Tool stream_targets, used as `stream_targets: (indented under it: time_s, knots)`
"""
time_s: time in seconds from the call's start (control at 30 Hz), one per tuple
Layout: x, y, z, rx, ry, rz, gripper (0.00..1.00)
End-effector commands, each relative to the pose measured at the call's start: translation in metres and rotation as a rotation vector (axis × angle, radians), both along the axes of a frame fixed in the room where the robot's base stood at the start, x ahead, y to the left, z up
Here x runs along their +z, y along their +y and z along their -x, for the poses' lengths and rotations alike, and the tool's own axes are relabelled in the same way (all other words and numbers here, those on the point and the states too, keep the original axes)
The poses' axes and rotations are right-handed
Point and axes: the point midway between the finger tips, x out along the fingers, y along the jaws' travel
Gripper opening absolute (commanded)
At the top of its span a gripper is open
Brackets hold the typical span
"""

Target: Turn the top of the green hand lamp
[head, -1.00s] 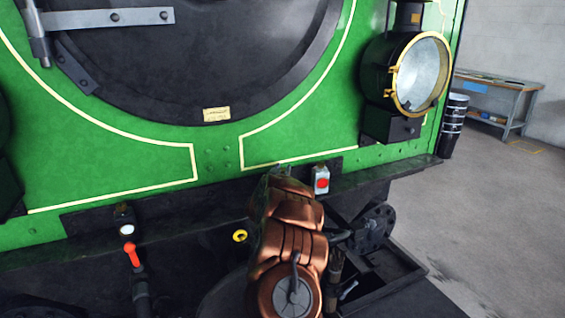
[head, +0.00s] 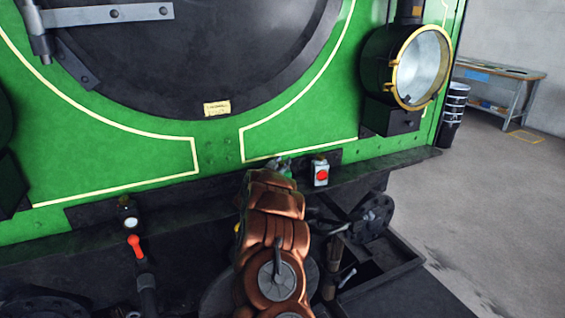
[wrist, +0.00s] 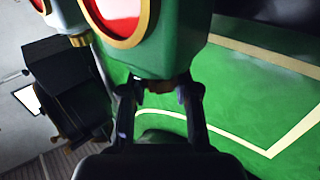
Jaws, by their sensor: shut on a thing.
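The exact grip on the lamp's top is hard to make out.
A small pale lamp with a red lens (head: 321,173) stands just right of my arm on the dark ledge. A white-lens lamp (head: 128,214) and a red handle (head: 136,246) are at left. A big brass-rimmed headlamp (head: 416,68) is at upper right. Open floor (head: 480,210) lies right.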

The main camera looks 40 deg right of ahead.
Motion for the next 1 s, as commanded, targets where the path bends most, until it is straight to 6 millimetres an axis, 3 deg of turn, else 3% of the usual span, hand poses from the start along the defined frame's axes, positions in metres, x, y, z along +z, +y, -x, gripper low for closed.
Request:
stream_targets:
  time_s: [0.13,0.17,0.4,0.77,1.0]
  knots:
    - [0.001,0.000,0.000,0.000,-0.002,0.001,0.00]
    - [0.001,0.000,0.000,0.000,-0.002,0.001,0.31]
    - [0.001,0.000,0.000,0.000,0.000,0.001,0.56]
    - [0.001,0.001,0.001,0.000,0.000,0.000,0.57]
    - [0.000,0.016,0.007,0.001,0.000,-0.003,0.57]
